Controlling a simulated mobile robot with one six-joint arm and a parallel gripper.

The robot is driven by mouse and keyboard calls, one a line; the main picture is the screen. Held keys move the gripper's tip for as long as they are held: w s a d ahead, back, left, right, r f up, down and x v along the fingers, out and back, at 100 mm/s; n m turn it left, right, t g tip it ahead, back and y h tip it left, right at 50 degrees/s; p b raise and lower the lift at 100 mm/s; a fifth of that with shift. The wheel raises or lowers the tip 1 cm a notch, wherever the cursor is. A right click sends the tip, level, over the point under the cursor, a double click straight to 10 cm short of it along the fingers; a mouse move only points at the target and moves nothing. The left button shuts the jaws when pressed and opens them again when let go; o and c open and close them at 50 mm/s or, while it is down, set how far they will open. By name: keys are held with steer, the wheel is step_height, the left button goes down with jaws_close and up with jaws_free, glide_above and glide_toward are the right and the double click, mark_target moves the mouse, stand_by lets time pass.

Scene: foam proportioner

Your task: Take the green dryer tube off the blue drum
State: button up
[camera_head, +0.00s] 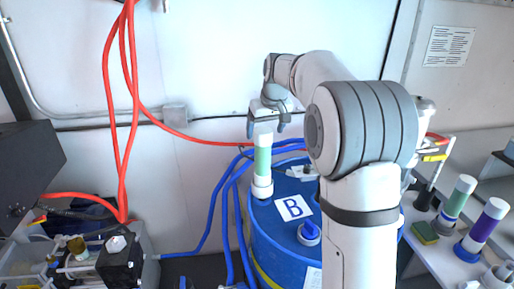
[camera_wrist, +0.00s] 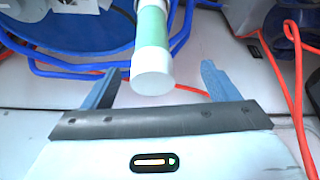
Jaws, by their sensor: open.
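The green dryer tube (camera_head: 262,160) stands upright on the blue drum (camera_head: 262,228), in a white base near the drum's far left edge. It has a green middle and a white top cap. My gripper (camera_head: 267,128) is open just above the tube, with its blue fingers pointing down. In the wrist view the tube (camera_wrist: 151,32) comes in from the top, its white cap between the open fingers (camera_wrist: 160,72). There is a gap on both sides, wider on the right. The fingers do not appear to touch it.
Blue hoses (camera_head: 223,215) run close beside the drum, and red hoses (camera_head: 123,110) hang at the left. A second green tube (camera_head: 457,200) and a purple tube (camera_head: 487,226) stand on the right bench. A white cabinet wall is behind.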

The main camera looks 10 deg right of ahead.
mark_target(264, 131)
steer(key=w, duration=0.1)
steer(key=w+r, duration=0.1)
steer(key=w+p, duration=0.1)
steer(key=shift+w+r, duration=0.3)
steer(key=shift+w, duration=0.4)
steer(key=shift+w+f, duration=0.15)
steer(key=shift+f, duration=0.2)
steer(key=p+x, duration=0.1)
steer(key=x, duration=0.1)
steer(key=s+p+x, duration=0.1)
steer(key=x, duration=0.1)
steer(key=p+x, duration=0.1)
steer(key=x, duration=0.1)
steer(key=shift+s+d+f, duration=0.1)
steer(key=shift+d+f, duration=0.2)
steer(key=shift+f, duration=0.45)
steer(key=shift+r, duration=0.1)
steer(key=c, duration=1.7)
